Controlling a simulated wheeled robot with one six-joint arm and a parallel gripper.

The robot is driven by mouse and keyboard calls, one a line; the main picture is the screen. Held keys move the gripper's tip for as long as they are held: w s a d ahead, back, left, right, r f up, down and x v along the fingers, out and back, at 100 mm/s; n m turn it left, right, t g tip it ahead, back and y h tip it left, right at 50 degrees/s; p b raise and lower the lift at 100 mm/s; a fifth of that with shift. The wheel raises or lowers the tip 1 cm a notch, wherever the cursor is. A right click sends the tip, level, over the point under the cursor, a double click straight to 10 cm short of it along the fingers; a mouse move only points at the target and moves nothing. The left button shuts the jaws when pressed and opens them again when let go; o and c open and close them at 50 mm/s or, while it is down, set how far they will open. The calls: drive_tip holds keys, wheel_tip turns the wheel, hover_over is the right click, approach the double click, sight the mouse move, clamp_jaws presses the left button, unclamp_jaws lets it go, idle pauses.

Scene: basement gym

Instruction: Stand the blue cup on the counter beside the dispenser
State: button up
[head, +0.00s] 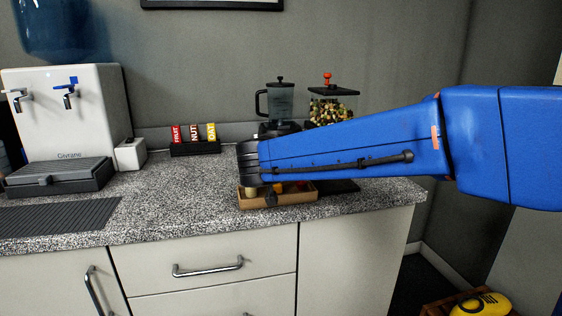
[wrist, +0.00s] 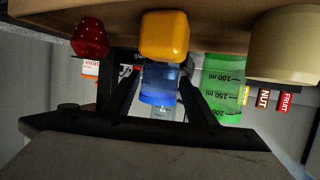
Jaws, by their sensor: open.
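The blue cup (wrist: 160,88) shows in the wrist view, behind a yellow block-like item (wrist: 165,37) and between my fingers in the picture. I cannot tell whether it is inside the jaws or beyond them. In the head view I cannot make it out; my arm covers that area. My gripper (wrist: 158,70) is open; in the head view its end (head: 247,165) is low over the wooden tray (head: 312,197). The white dispenser (head: 75,110) stands at the left on the speckled counter (head: 180,195).
A strawberry-like item (wrist: 90,37), a green measuring cup (wrist: 222,92) and a beige cup (wrist: 285,45) are near my gripper. A bar box (head: 195,148), blender (head: 280,103) and nut jar (head: 332,107) stand behind. The counter between dispenser and tray is clear.

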drive_tip(key=v, duration=0.9)
drive_tip(key=shift+a, duration=0.1)
